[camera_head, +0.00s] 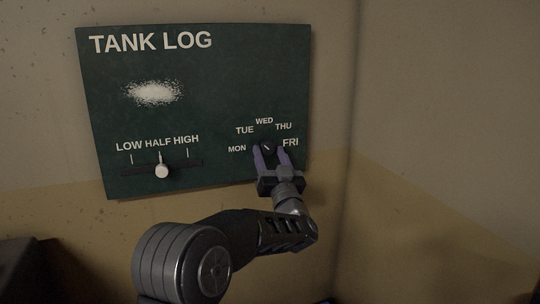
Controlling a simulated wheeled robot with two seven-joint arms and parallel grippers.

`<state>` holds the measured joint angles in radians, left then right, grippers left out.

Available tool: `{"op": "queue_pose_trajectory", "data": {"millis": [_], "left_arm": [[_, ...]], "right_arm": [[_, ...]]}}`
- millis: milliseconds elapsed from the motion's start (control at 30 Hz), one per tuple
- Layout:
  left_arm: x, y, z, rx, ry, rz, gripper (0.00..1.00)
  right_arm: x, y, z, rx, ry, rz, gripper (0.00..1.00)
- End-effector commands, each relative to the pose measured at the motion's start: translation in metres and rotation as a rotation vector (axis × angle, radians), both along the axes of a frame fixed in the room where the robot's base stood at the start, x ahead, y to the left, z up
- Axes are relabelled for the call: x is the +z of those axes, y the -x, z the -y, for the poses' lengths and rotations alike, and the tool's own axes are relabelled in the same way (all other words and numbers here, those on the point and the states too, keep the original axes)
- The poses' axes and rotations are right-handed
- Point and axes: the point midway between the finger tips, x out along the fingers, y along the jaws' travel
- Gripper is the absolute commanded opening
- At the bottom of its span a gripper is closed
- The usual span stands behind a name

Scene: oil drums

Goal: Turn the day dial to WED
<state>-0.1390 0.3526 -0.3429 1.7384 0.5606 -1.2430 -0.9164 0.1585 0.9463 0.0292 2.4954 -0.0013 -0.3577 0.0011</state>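The day dial (268,147) is a small dark knob with a pale mark, low on the right side of the green TANK LOG board (220,85). The labels MON, TUE, WED, THU and FRI arc around it, with WED (264,121) at the top. The mark is too small to read its setting surely. My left gripper (269,152) reaches up from below, its two purplish fingers spread on either side of the dial. I cannot tell whether they touch it. The fingers hide part of the dial's sides.
A slider (162,171) with a pale knob sits at the board's lower left, under LOW, HALF and HIGH, near the middle. A wall corner runs just right of the board. A dark object (20,270) stands at bottom left.

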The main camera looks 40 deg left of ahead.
Motion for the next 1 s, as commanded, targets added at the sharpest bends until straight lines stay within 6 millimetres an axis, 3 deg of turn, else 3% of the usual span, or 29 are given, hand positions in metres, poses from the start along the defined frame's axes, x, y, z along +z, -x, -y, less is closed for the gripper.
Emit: {"op": "queue_pose_trajectory", "data": {"millis": [600,1000], "left_arm": [[0.0001,0.0001,0.0002,0.000,0.000,0.000,0.00],[0.0006,0.0006,0.0000,0.000,-0.017,-0.025,0.00]], "right_arm": [[0.0000,0.0000,0.0000,0.000,0.000,0.000,0.00],[0.0025,-0.0001,0.0000,0.000,0.000,0.000,0.00]]}}
